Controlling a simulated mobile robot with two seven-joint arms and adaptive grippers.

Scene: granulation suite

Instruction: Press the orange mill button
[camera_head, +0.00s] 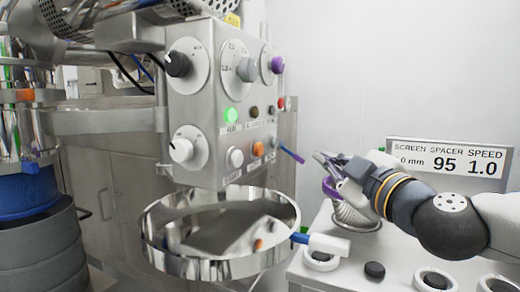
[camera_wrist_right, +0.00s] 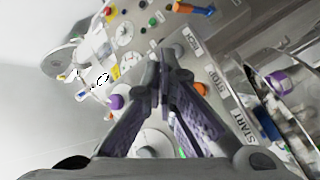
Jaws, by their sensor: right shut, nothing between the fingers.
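The orange button (camera_head: 258,149) sits low on the front of the steel control box (camera_head: 190,105), between a white button (camera_head: 235,157) and a small dark grey one at its right. My right gripper (camera_head: 318,158) is right of the box, its shut fingers pointing left toward the panel. It appears apart from the button and holds nothing. In the right wrist view the shut fingertips (camera_wrist_right: 163,78) overlap the panel, and an orange round part (camera_wrist_right: 201,89) shows beside the right finger, near the STOP label. My left gripper is not in view.
A steel ring-shaped pan (camera_head: 215,265) is below the box. A lit green button (camera_head: 230,115) is above the white one.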

